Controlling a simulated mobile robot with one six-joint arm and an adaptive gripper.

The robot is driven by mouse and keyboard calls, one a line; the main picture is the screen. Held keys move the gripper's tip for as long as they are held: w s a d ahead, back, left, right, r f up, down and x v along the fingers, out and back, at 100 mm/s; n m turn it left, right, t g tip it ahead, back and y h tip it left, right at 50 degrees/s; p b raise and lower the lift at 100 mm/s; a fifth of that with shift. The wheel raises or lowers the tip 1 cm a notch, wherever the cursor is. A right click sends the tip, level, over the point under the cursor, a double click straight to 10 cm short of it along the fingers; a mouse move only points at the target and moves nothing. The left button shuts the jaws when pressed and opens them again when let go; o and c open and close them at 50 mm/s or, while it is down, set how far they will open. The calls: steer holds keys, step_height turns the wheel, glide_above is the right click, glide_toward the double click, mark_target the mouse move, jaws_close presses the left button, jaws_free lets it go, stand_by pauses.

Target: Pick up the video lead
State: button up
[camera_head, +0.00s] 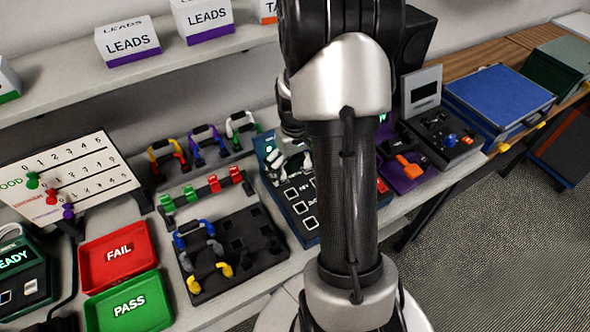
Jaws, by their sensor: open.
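No lead in view carries a readable label, so I cannot tell which one is the video lead. On the back rack stand a yellow-and-red lead (166,147), a purple lead (206,136) and a white-and-green lead (241,124). My gripper (290,160) is open, over the dark blue test panel, and partly hidden behind my arm. No lead is visibly held in it.
A red FAIL tray (117,252) and green PASS tray (129,304) sit at left. A strip with green and red clips (203,189) lies between rack and socket tray. The dark blue panel (297,211) and purple device (403,172) stand right. Shelf boxes (127,42) are above.

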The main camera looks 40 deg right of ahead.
steer(key=c, duration=1.1)
steer(key=shift+r, duration=0.1)
step_height(320, 180, up, 23)
steer(key=p, duration=0.9)
